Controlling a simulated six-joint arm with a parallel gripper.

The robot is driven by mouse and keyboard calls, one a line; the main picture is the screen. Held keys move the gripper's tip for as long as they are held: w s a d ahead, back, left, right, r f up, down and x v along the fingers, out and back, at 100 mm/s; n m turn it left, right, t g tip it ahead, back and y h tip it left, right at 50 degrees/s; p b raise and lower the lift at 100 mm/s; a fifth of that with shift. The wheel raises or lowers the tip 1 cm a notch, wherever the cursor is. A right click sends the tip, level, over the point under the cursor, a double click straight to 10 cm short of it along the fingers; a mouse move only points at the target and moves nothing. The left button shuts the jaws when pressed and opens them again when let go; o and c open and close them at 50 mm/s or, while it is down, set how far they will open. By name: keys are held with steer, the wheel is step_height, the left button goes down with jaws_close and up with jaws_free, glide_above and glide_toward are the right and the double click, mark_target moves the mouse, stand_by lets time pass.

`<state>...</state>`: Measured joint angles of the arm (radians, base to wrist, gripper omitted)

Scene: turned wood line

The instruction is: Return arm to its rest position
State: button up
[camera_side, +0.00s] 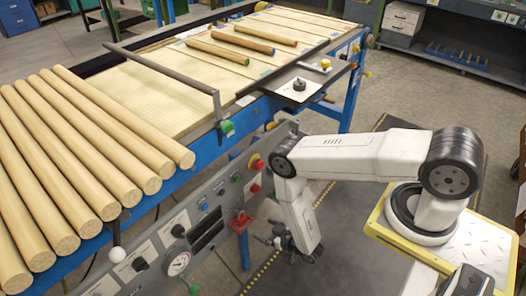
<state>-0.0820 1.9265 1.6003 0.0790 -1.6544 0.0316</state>
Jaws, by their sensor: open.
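My gripper (268,240) is at the lower middle of the view, small and dark at the end of my white arm. It hangs low beside the front of the control panel, close to a red fitting on a blue post. It is open, and nothing shows between its fingers. My arm reaches left from its base at the right and bends down at the elbow. The fine detail of the fingers is hard to make out.
A grey control panel (205,212) with knobs and a gauge runs along the machine front. Several turned wood rods (75,150) lie at the left. Three shorter rods (243,46) lie on the slatted bed (165,95). A red fitting (240,222) juts near my gripper. Floor below is open.

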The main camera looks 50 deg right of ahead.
steer(key=w+d+r+m+g, duration=0.1)
steer(key=w+r+g, duration=0.3)
steer(key=r, duration=0.7)
steer(key=w+d+r+g, duration=0.1)
steer(key=w+r, duration=0.5)
steer(key=r, duration=0.5)
steer(key=s+r+n+g, duration=0.1)
steer(key=s+r+g, duration=0.6)
steer(key=s+r, duration=1)
steer(key=shift+a, duration=0.25)
